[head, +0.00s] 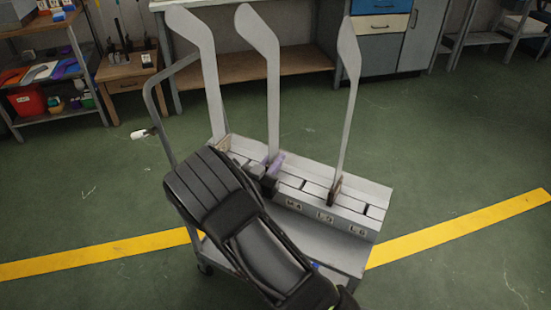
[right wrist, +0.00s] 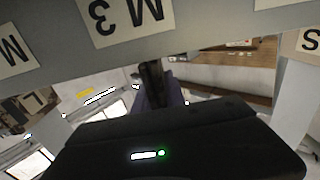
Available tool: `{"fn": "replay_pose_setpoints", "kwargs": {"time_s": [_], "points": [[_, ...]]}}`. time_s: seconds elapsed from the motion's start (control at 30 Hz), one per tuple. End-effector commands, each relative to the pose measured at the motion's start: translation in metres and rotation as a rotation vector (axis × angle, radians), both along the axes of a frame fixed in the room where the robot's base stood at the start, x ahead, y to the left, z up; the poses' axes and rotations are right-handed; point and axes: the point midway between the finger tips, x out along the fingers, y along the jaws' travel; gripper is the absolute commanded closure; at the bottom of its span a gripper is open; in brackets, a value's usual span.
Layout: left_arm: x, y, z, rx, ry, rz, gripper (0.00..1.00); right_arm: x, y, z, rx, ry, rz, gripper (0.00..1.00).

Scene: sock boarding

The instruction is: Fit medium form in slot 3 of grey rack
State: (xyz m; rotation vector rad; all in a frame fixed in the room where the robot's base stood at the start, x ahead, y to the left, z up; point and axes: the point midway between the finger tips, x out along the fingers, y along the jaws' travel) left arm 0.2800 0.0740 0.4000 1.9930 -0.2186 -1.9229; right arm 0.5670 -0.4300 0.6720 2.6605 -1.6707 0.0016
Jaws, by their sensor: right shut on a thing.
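The medium form (head: 271,75) is a flat pale-grey leg shape with a bent top, standing upright at the middle of the grey rack (head: 355,214). My right gripper (head: 268,172) is shut on its purple lower part, low over the rack. The purple part also shows in the right wrist view (right wrist: 173,95), just beyond the dark fingers. The M 3 label (right wrist: 126,14) appears upside down there, close by the gripper. My arm hides the slot 3 area in the head view, so I cannot tell how deep the form sits. My left gripper is out of view.
Two other grey forms stand in the rack, one at left (head: 207,75) and one at right (head: 346,95). The rack rests on a wheeled cart (head: 345,256) with a side handle. Labels M 4, L 5 and L 6 show. Open green floor lies to the right.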

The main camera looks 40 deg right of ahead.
Motion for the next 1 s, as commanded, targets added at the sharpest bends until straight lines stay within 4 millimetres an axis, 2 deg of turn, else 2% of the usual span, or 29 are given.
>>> {"fn": "replay_pose_setpoints", "kwargs": {"time_s": [0.17, 0.2, 0.5, 0.8, 1.0], "points": [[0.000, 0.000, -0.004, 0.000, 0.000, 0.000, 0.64, 0.000, 0.000, -0.005, -0.001, -0.002, 0.000, 1.00], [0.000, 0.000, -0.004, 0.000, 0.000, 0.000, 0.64, 0.000, 0.000, -0.004, -0.001, -0.002, 0.000, 0.84], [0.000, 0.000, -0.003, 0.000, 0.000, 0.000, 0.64, 0.000, 0.000, -0.004, 0.000, -0.001, 0.000, 0.59], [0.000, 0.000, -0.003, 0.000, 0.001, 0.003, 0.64, 0.000, 0.001, -0.005, 0.002, 0.001, 0.001, 0.59], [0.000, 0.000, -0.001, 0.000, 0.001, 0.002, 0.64, -0.008, 0.018, -0.004, 0.002, 0.001, 0.002, 0.59]]}}
